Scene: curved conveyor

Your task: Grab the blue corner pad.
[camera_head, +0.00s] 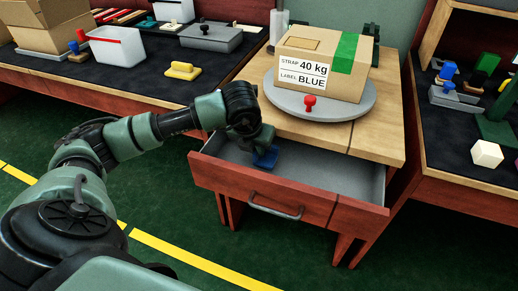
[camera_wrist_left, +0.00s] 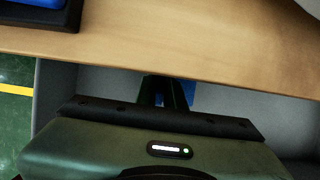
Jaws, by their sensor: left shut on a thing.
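The blue corner pad (camera_head: 265,158) is in the left part of the open drawer, at my left gripper (camera_head: 262,146). My left gripper reaches down into the drawer and is shut on the pad. In the left wrist view, the dark fingers (camera_wrist_left: 163,92) partly cover the blue pad (camera_wrist_left: 190,95), so its full shape is hidden. My right gripper is in neither view.
The open drawer (camera_head: 335,182) has a red front, grey inside and a handle. Above it, a wooden table (camera_head: 385,135) carries a grey turntable (camera_head: 335,112) with a cardboard box (camera_head: 345,80) labelled "40 kg" and "BLUE". Cluttered benches stand on both sides.

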